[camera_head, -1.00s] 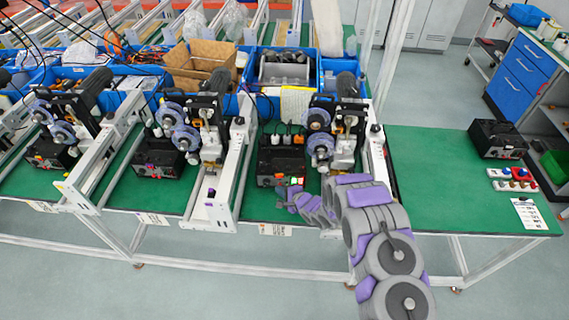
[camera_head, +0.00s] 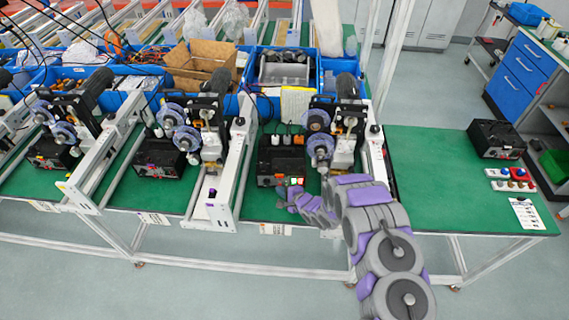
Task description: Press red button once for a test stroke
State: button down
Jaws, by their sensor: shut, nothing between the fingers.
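A black control box (camera_head: 279,166) stands on the green bench below the third coder machine (camera_head: 325,140) from the left. My gripper (camera_head: 284,192) is at the front of this box, very close to the lit spots. It is shut and empty. Whether its tip touches a button cannot be told. My grey and purple arm reaches in from the lower right and hides part of the bench edge.
White rails (camera_head: 233,170) and (camera_head: 376,158) flank this station. Similar machines stand to the left. Blue bins (camera_head: 288,68) line the back. At right, the green bench (camera_head: 430,180) is mostly clear, with a black box (camera_head: 497,139) and small button panels (camera_head: 512,186).

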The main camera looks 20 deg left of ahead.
jog(key=shift+s+d+p, duration=0.3)
jog(key=shift+s+p, duration=0.05)
jog(key=shift+s, duration=0.6)
jog(key=shift+s+d+p, duration=0.3)
jog(key=shift+s+d, duration=0.05)
jog(key=shift+s, duration=0.65)
jog(key=shift+s+d+p, duration=0.3)
jog(key=shift+s+p, duration=0.05)
jog(key=shift+s, duration=0.6)
